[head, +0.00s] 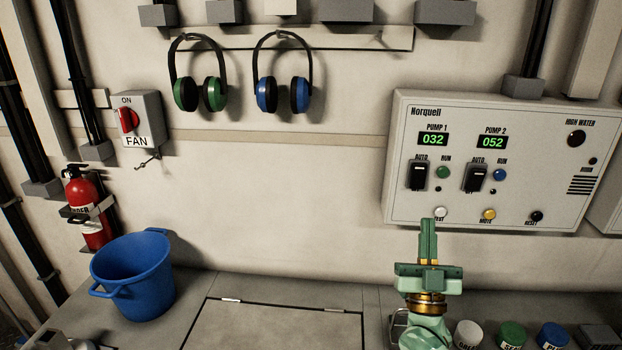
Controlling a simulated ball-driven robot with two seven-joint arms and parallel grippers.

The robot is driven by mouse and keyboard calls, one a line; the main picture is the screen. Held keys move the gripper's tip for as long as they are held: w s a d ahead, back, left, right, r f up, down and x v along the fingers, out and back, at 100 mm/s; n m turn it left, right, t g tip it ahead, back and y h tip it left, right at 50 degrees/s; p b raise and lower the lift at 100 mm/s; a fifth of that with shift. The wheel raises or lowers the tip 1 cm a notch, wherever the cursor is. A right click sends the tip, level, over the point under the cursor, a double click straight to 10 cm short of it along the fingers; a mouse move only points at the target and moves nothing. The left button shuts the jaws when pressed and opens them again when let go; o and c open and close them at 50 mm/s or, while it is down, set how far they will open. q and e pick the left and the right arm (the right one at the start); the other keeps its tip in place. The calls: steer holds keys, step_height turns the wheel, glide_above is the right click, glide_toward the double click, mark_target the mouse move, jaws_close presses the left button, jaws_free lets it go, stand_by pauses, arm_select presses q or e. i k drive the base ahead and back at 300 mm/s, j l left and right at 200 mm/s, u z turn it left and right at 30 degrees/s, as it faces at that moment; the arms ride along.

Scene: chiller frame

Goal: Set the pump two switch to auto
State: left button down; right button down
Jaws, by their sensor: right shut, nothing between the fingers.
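The Norquell control panel (466,206) is on the wall at the right. The pump 2 switch (477,178) is a black rocker below the pump 2 display (492,142), which reads 052. AUTO is printed above this switch; its lower label is mostly hidden and its position is hard to tell. The pump 1 switch (418,176) is a similar rocker to its left. My right gripper (428,222) is shut and empty, fingers pointing up, at the panel's lower edge near the white test button (440,213). My left gripper is not in view.
A blue button (499,175) sits right of the pump 2 switch, a yellow mute button (488,214) below it. Several lidded jars stand on the bench right of my gripper. A blue bucket (134,278) and a fan switch (138,120) are at the left.

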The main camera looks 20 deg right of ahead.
mark_target(476, 176)
steer(key=k+j, duration=0.7)
steer(key=k, duration=0.2)
